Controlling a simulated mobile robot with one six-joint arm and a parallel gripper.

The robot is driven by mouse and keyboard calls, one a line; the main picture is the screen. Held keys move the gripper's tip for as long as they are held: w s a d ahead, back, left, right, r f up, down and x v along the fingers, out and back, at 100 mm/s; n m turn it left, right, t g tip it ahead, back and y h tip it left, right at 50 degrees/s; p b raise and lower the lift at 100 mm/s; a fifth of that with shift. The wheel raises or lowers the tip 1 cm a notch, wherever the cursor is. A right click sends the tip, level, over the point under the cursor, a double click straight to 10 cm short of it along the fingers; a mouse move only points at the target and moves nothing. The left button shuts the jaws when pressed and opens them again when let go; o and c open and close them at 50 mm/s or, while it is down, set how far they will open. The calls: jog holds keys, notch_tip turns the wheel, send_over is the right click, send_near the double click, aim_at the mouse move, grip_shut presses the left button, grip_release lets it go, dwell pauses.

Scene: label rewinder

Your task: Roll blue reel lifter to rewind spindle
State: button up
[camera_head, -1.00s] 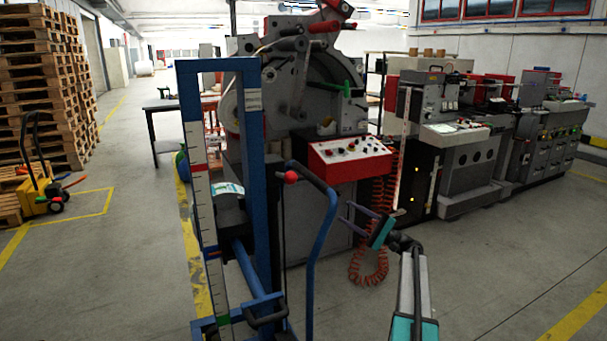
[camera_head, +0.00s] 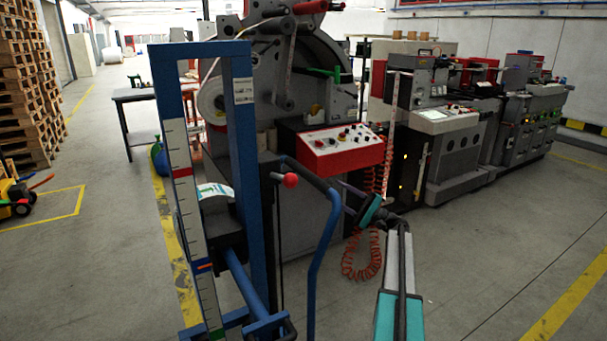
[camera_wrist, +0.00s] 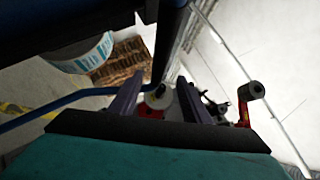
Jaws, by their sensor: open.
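The blue reel lifter (camera_head: 244,130) stands upright close in front of me, left of centre, with a scale strip on its mast, a red-knobbed lever (camera_head: 290,180) and a curved blue handle (camera_head: 326,225). A reel with a printed label (camera_head: 216,191) sits on its carriage; it also shows in the wrist view (camera_wrist: 88,56). The grey rewinder (camera_head: 300,75) with its red control panel (camera_head: 335,150) stands behind the lifter. I cannot make out the rewind spindle clearly. My gripper (camera_head: 350,203) is open and empty, right of the blue handle. In the wrist view my gripper (camera_wrist: 158,95) has its fingers apart.
An orange coiled hose (camera_head: 362,262) hangs below the rewinder panel, behind my gripper. A table (camera_head: 140,95) stands at the back left, near stacked pallets (camera_head: 25,90). A grey press line (camera_head: 470,130) fills the back right. The floor at right is clear.

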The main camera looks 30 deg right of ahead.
aim_at(306, 174)
jog(key=shift+w, duration=0.1)
jog(key=p+x, duration=0.2)
jog(key=x, duration=1.1)
jog(key=shift+w+a+r, duration=0.1)
jog(key=shift+a+r, duration=0.1)
jog(key=shift+r, duration=0.05)
grip_shut()
